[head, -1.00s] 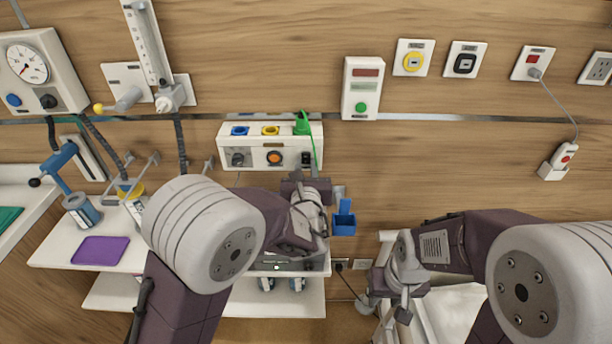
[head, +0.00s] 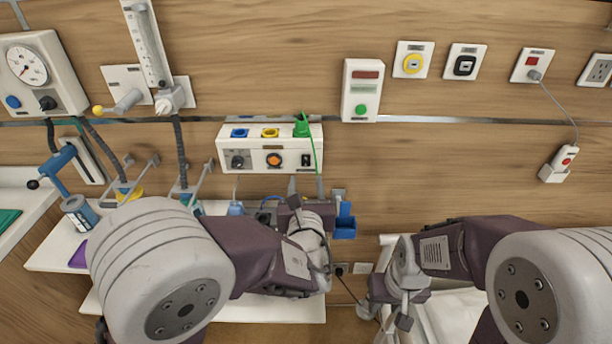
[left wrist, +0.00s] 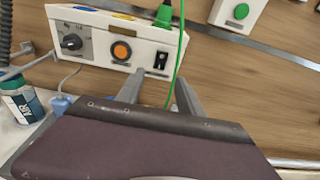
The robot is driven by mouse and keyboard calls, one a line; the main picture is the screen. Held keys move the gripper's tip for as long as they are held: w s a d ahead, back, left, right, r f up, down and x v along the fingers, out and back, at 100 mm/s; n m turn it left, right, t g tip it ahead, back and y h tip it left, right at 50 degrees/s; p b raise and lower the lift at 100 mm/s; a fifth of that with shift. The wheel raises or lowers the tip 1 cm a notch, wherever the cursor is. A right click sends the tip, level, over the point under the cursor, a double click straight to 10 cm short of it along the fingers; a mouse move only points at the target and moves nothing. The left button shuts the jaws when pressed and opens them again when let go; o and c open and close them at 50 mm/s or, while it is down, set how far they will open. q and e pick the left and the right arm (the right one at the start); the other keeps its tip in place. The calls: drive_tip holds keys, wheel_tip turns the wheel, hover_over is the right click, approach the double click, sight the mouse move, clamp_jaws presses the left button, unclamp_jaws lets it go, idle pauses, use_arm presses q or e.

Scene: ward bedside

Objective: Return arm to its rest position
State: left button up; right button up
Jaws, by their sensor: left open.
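My left gripper (head: 306,190) is in front of the wall below the white socket box (head: 268,147). It is open, with nothing between its two fingers. In the left wrist view the fingers (left wrist: 158,95) point up toward the underside of the box (left wrist: 118,45), close to the green cable in the picture. Whether they touch anything cannot be told. My left arm (head: 165,270) bends across the lower left and covers part of the shelf. My right gripper (head: 386,312) hangs low over the white bed area; its finger opening is unclear.
A green plug (head: 301,127) sits on the box, with its cable hanging down. A white shelf (head: 55,250) at left carries a canister (head: 80,213) and a purple tray (head: 78,258), mostly hidden. A blue holder (head: 344,225) is right of my left gripper.

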use_arm(q)
drive_tip(key=shift+s+r, duration=0.1)
drive_tip(key=shift+s, duration=0.85)
